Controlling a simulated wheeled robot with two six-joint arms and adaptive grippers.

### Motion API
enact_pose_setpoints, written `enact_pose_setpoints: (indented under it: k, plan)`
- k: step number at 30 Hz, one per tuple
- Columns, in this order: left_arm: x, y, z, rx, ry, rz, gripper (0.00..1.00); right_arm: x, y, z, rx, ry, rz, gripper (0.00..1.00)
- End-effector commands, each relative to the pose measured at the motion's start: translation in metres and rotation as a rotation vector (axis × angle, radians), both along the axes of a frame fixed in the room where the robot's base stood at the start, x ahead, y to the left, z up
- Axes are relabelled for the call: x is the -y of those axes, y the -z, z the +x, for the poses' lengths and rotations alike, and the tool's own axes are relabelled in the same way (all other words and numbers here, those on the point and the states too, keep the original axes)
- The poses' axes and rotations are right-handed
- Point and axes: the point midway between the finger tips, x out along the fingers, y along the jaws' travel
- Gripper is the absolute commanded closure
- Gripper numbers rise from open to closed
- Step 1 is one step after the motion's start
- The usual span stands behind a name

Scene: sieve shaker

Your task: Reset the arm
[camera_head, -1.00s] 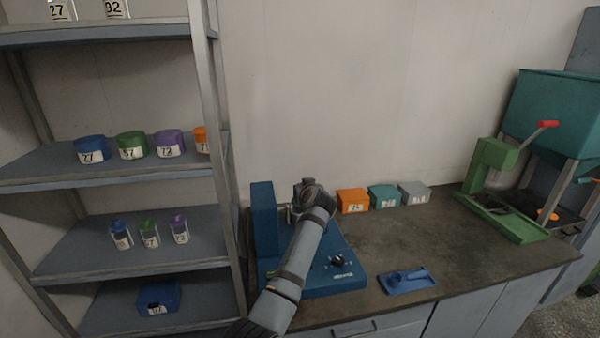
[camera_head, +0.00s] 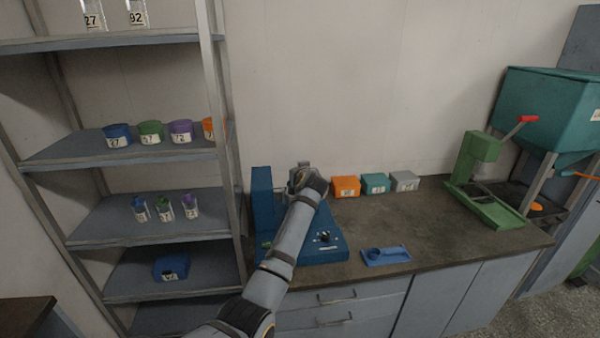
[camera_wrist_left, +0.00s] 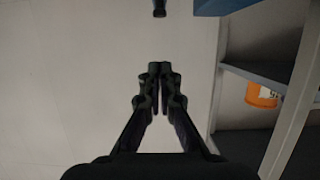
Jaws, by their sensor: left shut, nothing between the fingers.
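My left arm comes in from the bottom of the head view and reaches up over the blue sieve shaker (camera_head: 325,252) on the counter. Its wrist covers part of the shaker and hides the fingers in that view. In the left wrist view, my left gripper (camera_wrist_left: 159,68) has its fingertips together with nothing between them. Pale wall lies behind the fingers there, and a dark rod tip with a blue edge shows at the top. My right gripper is in neither view.
A shelf rack (camera_head: 150,150) with numbered pots and bottles stands at the left. Orange (camera_head: 346,187), teal (camera_head: 376,184) and grey (camera_head: 405,181) boxes line the counter's back. A blue tray (camera_head: 386,256) lies in front; a green press (camera_head: 485,180) stands right. The counter's middle is clear.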

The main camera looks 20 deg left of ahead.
Motion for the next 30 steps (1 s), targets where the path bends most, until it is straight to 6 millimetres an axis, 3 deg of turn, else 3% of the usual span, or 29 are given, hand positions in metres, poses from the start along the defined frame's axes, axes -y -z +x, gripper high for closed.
enact_pose_setpoints:
  k: [8,11,14,18,21,24,30]
  plan:
    - [0.000,0.003,-0.001,-0.004,0.001,-0.001,1.00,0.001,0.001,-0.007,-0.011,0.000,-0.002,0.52]
    - [-0.002,0.030,-0.018,-0.053,0.002,-0.008,1.00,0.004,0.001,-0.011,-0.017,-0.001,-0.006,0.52]
    - [-0.003,0.086,-0.060,-0.160,0.017,-0.027,1.00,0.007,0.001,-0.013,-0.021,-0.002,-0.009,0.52]
    - [0.004,0.168,-0.153,-0.366,0.085,-0.060,1.00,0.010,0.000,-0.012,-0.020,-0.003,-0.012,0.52]
    - [0.017,0.208,-0.222,-0.505,0.159,-0.079,1.00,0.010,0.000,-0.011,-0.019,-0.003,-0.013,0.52]
    - [0.029,0.229,-0.276,-0.609,0.229,-0.093,1.00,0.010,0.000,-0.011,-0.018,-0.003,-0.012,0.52]
    - [0.050,0.245,-0.357,-0.755,0.348,-0.113,1.00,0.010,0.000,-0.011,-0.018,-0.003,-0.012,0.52]
